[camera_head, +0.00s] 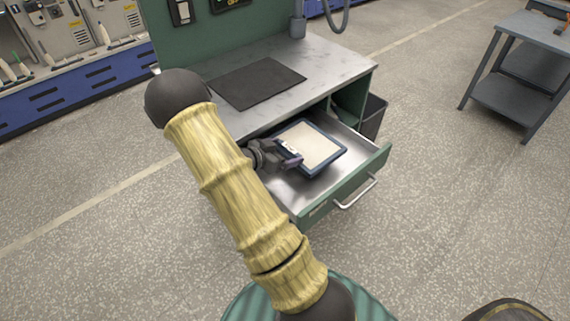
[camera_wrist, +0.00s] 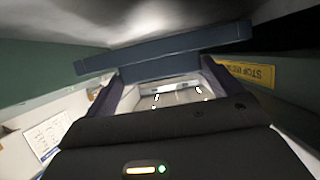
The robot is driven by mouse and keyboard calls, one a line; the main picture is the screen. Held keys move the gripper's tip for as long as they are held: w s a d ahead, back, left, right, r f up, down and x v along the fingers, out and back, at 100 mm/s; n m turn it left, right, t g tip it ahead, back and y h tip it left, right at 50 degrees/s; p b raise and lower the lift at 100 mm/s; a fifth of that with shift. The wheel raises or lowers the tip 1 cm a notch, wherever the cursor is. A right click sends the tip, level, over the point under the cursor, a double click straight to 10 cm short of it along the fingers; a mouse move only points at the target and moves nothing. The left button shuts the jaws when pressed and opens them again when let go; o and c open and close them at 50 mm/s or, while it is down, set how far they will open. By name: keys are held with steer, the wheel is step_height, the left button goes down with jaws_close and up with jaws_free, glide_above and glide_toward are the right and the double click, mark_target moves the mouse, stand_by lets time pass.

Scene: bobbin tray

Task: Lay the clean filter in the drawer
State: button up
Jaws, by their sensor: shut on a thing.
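The clean filter (camera_head: 318,146) is a flat cream panel in a dark blue frame. It lies over the inside of the open drawer (camera_head: 352,180), which has a green front and a bare metal floor. My gripper (camera_head: 293,160) is shut on the filter's left edge in the head view. In the wrist view the blue frame edge (camera_wrist: 165,52) crosses in front of my gripper's fingers (camera_wrist: 165,80). I cannot tell whether the filter touches the drawer floor. My arm hides the drawer's left part.
The grey bench top (camera_head: 318,66) with a black mat (camera_head: 255,83) is above and behind the drawer. A dark bin (camera_head: 373,117) stands right of it. A grey side table (camera_head: 520,70) is far right. The floor in front is clear.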

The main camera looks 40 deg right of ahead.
step_height(320, 180, down, 5)
steer(key=b, duration=0.4)
steer(key=shift+r+b, duration=0.1)
steer(key=shift+b, duration=0.3)
steer(key=o, duration=0.8)
steer(key=shift+a+r, duration=0.15)
steer(key=shift+a, duration=0.05)
steer(key=p+v, duration=0.2)
steer(key=v, duration=0.9)
steer(key=shift+a, duration=0.3)
